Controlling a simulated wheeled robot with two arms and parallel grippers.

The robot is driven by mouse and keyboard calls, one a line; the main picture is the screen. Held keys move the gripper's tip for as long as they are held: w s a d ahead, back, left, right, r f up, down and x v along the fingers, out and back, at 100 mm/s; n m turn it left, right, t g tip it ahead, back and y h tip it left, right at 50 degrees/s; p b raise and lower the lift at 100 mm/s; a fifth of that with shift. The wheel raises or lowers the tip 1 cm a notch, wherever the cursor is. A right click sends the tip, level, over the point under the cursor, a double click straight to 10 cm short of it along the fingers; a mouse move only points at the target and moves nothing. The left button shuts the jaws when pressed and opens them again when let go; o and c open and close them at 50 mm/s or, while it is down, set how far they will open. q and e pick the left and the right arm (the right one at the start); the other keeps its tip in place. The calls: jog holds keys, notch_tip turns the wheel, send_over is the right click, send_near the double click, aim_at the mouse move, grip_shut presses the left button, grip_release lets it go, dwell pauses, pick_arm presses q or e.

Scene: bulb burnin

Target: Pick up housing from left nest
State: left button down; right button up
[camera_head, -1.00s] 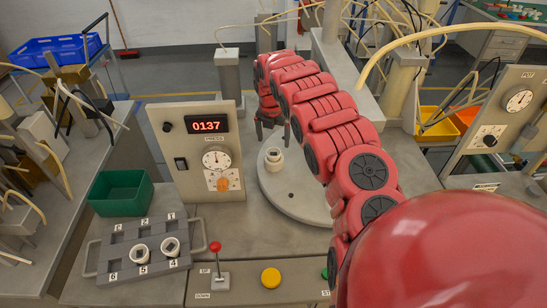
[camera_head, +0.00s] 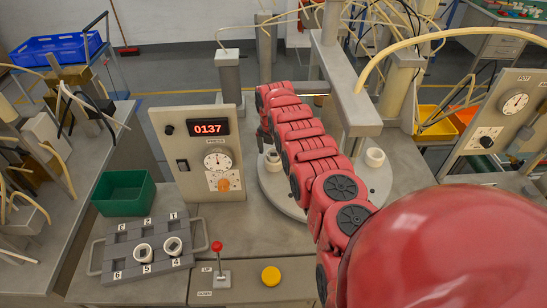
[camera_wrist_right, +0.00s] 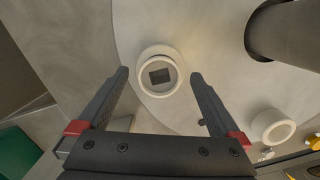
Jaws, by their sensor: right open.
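A white ring-shaped housing (camera_wrist_right: 160,88) with a dark square in its centre sits in the left nest of the round grey turntable (camera_wrist_right: 225,30). The same housing (camera_head: 273,162) shows in the head view beside my right arm. My right gripper (camera_wrist_right: 159,75) is open and empty above it. Its two fingers are spread on either side of the housing in the wrist view, with the fingertips apart from it. In the head view the right gripper (camera_head: 263,141) is partly hidden by the arm. My left gripper is not in view.
A second white ring piece (camera_head: 375,157) sits at the turntable's right, near a grey press column (camera_head: 350,95). A grey tray (camera_head: 120,252) with two housings, a green bin (camera_head: 123,190) and a panel reading 0137 (camera_head: 208,128) stand to the left.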

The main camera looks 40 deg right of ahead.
jog(key=shift+c, duration=0.3)
jog(key=c, duration=1.4)
jog(key=shift+o, duration=0.2)
